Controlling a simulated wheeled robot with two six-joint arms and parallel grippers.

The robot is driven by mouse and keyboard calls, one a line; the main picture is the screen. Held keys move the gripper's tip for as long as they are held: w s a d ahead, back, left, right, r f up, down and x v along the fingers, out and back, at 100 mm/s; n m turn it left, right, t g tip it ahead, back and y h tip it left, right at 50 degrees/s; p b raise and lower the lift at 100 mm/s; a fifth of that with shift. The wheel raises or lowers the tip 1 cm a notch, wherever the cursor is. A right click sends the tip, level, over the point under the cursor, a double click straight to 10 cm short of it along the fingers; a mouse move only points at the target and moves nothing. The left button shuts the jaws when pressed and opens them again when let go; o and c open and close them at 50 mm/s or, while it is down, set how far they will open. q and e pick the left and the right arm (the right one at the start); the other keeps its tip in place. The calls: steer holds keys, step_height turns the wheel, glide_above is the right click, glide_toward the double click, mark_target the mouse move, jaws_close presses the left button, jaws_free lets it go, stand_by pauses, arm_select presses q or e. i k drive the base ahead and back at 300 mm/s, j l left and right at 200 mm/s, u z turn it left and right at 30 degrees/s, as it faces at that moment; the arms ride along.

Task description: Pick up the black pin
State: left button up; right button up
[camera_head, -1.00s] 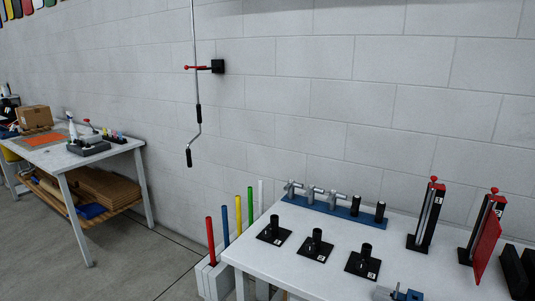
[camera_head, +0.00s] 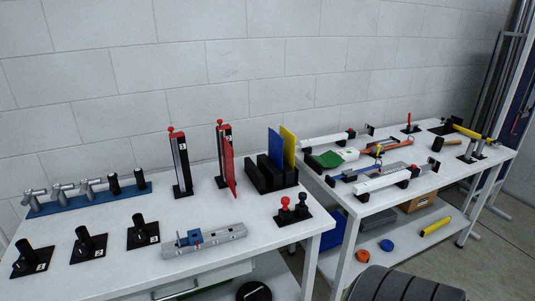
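A small black stand (camera_head: 293,217) near the front right corner of the near table holds a red round-headed piece (camera_head: 285,203) and a black round-headed piece (camera_head: 302,200), both upright. A blue rack (camera_head: 85,199) at the left holds grey T-handled pieces and two upright black cylinders (camera_head: 113,183) (camera_head: 139,179) at its right end. Several black posts on square plates (camera_head: 143,232) stand in front of it. I cannot tell which of these black pieces is the black pin. Neither gripper is in view.
The near white table (camera_head: 110,277) also holds upright black-and-red fixtures (camera_head: 180,165), a black slotted holder (camera_head: 265,177) with blue and yellow plates, and a grey block (camera_head: 205,241) with a blue clamp. A second table (camera_head: 335,205) with tools stands to the right, beyond a gap.

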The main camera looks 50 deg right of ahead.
mark_target(302, 196)
steer(key=z, duration=1.95)
